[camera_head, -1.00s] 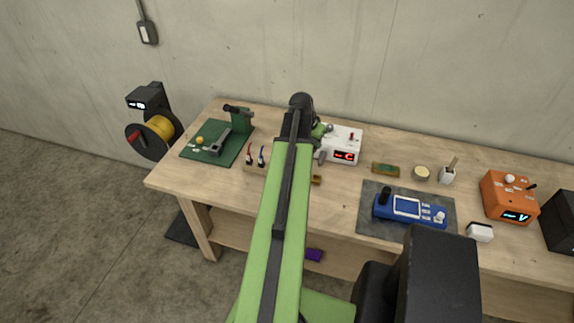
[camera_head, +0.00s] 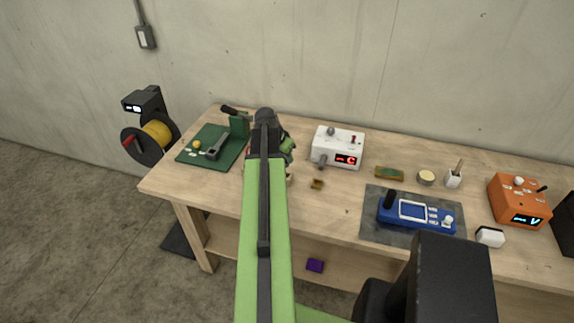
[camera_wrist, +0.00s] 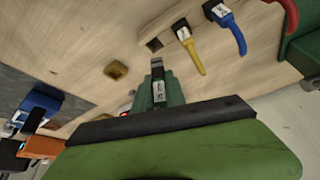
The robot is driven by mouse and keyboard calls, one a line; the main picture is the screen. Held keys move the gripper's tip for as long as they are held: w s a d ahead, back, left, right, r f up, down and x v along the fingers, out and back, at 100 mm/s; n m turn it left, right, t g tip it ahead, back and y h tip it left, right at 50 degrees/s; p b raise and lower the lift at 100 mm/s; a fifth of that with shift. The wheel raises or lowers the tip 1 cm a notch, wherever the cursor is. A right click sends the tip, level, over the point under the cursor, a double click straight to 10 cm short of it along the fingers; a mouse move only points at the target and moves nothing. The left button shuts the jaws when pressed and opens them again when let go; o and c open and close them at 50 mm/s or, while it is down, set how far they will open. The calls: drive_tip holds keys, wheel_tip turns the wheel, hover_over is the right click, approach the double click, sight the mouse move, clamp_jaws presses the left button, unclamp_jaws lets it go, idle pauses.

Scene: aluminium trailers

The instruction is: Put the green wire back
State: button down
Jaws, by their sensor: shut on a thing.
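My gripper (camera_wrist: 158,94) is shut on a small piece with a dark end and a black-and-white label, the green wire (camera_wrist: 158,71). The green fingers around it make its own colour hard to tell. A wooden rack (camera_wrist: 167,37) on the bench holds labelled pieces with yellow (camera_wrist: 195,56), blue (camera_wrist: 232,32) and red (camera_wrist: 291,12) tails. A dark empty slot shows at the rack's end, just beyond the held piece in the wrist view. In the head view my gripper (camera_head: 286,147) is partly behind my arm, which hides most of the rack.
A small brass-coloured block (camera_wrist: 116,70) lies near the rack. A white box with a red display (camera_head: 338,147) stands to the right of my gripper. A green mat (camera_head: 213,147) with a green tool stand is at the left. A blue device (camera_head: 415,212) lies farther right.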

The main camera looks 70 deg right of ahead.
sight(286, 164)
drive_tip(key=shift+f+b, duration=2.2)
drive_tip(key=shift+f, duration=0.3)
drive_tip(key=c, duration=1.4)
unclamp_jaws()
drive_tip(key=shift+o, duration=0.2)
drive_tip(key=shift+r+p, duration=0.5)
drive_tip(key=shift+p, duration=0.05)
drive_tip(key=p+v, duration=1.1)
drive_tip(key=v, duration=0.1)
drive_tip(key=shift+r, duration=0.2)
drive_tip(key=shift+w, duration=0.1)
